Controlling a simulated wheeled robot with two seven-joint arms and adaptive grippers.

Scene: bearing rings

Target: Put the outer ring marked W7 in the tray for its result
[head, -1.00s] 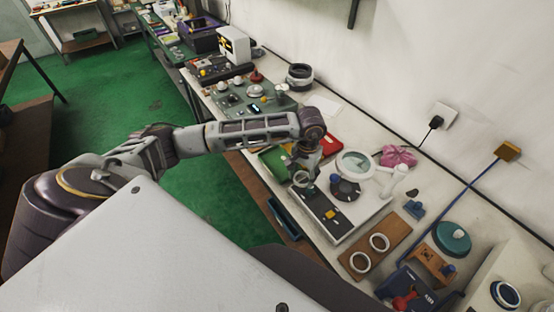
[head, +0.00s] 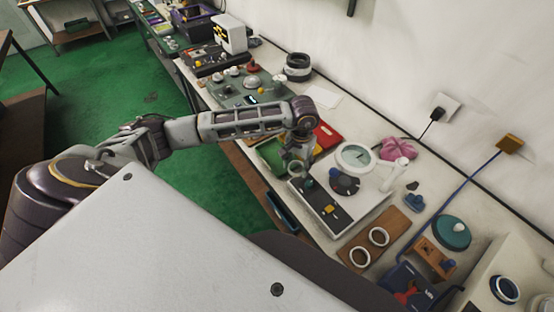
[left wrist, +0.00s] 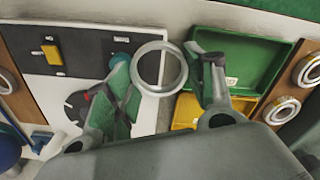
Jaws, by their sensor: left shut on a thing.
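My left gripper (head: 296,170) is shut on a pale metal ring (left wrist: 160,68), which sits between its two fingertips in the left wrist view. No marking can be read on this ring. A green tray (left wrist: 262,50) lies to the right of the ring in the left wrist view. A yellow tray (left wrist: 188,110) is partly hidden behind a finger. A red tray (head: 328,135) shows behind the wrist in the head view. My right gripper is out of view.
A brown board (head: 350,246) carries two rings (head: 379,236). A teal round object (head: 453,232) and a blue bin (head: 402,280) are nearer. The wall bounds the bench.

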